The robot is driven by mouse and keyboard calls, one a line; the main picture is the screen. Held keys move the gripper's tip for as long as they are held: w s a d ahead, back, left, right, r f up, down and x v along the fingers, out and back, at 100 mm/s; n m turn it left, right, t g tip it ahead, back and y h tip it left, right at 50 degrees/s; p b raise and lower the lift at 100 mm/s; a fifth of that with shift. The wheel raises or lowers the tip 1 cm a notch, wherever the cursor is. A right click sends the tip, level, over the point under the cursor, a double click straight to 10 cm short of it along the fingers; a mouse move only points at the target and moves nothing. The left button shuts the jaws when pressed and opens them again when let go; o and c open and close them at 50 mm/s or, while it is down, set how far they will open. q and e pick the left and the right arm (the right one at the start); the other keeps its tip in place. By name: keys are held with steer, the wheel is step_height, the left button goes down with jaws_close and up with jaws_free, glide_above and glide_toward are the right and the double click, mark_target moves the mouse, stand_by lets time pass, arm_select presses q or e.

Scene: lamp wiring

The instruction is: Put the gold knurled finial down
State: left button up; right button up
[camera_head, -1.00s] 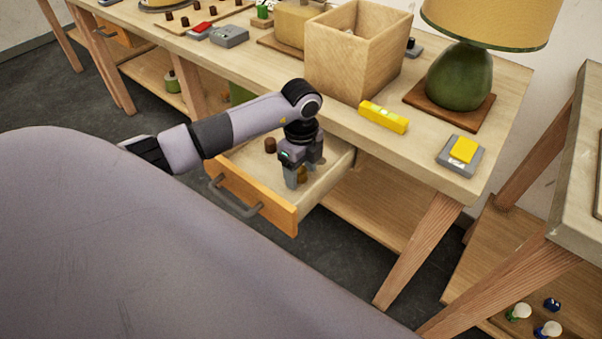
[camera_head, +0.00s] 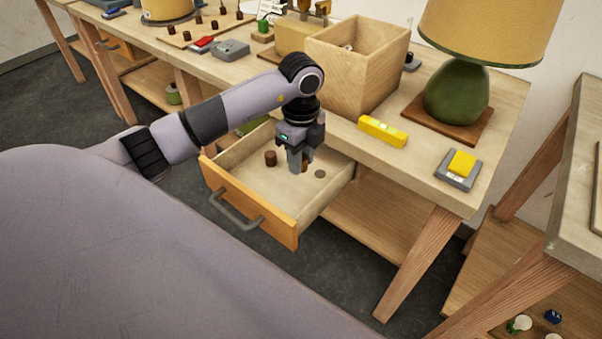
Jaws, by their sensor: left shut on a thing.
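My left gripper (camera_head: 299,168) points down into the open drawer (camera_head: 228,166) under the table. It is shut on the gold knurled finial (camera_head: 306,166). Only a small brownish-gold part of the finial shows, beside and behind the fingers. I cannot tell whether the finial touches the drawer floor. A dark brown cylinder (camera_head: 270,158) stands in the drawer left of the gripper. A small grey disc (camera_head: 320,174) lies on the drawer floor to the right. My right gripper is not in view.
The tabletop above holds a wooden box (camera_head: 350,68), a yellow level (camera_head: 382,131), a green lamp (camera_head: 457,92) and a grey block with a yellow top (camera_head: 461,168). The table edge runs just behind the drawer. The drawer's front floor is clear.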

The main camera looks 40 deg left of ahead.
arm_select(q)
step_height(320, 180, up, 11)
steer(key=p, duration=0.1)
steer(key=s+d+n, duration=0.6)
steer(key=d+n, duration=0.2)
steer(key=n, duration=1)
steer(key=shift+f+n, duration=0.3)
stand_by(0.5)
